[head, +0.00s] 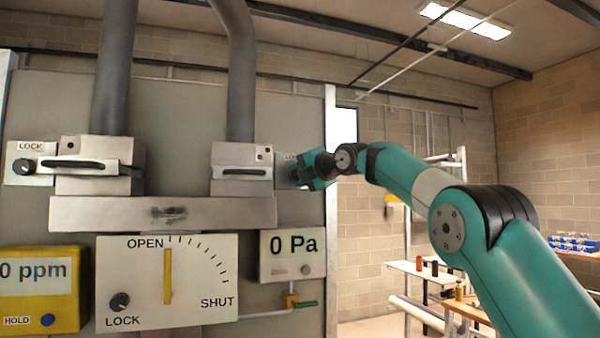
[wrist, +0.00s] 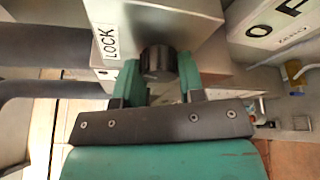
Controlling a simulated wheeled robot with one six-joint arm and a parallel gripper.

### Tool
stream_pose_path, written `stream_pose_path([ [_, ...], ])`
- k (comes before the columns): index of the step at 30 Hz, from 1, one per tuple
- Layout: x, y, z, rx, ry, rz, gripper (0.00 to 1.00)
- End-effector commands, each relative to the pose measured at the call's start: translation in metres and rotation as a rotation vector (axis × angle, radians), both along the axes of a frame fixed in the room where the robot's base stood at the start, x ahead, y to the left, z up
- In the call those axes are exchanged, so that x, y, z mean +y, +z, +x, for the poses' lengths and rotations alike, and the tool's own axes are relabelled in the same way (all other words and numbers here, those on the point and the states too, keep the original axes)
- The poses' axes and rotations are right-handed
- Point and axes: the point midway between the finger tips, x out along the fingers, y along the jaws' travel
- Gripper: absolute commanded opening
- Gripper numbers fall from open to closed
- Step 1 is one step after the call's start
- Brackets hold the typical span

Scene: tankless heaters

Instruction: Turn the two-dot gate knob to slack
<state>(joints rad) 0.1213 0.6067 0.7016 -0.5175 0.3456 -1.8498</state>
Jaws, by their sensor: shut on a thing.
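The two-dot gate (head: 241,181) is the right-hand grey box under a pipe, with small dark marks at its upper right and a slot with a handle. Its dark round knob (wrist: 157,62) sits on a small plate marked LOCK (wrist: 108,41). My gripper (head: 303,174) is at that plate in the head view and hides most of the knob. In the wrist view my gripper's two green fingers (wrist: 158,78) stand on either side of the knob and are shut on it. Which way the knob points cannot be told.
The left gate (head: 100,185) has one dot and its own LOCK knob (head: 24,167). Below are a dial panel (head: 200,280), a yellow ppm meter (head: 40,312) and a 0 Pa gauge (head: 275,255) close under my gripper. A workbench (head: 405,268) stands well behind on the right.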

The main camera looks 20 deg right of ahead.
Motion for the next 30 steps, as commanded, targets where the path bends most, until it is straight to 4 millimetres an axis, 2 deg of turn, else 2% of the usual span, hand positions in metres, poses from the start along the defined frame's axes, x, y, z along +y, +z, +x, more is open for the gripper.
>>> stream_pose_path([
  [12,0.0013,0.0010,0.0000,-0.001,0.002,-0.160,0.13],
  [27,0.0011,0.0004,0.0001,0.000,0.001,-0.173,0.13],
  [28,0.0011,0.0004,0.0001,0.000,0.001,-0.173,0.43],
  [30,0.0010,0.0003,0.0001,0.000,0.001,-0.173,0.59],
])
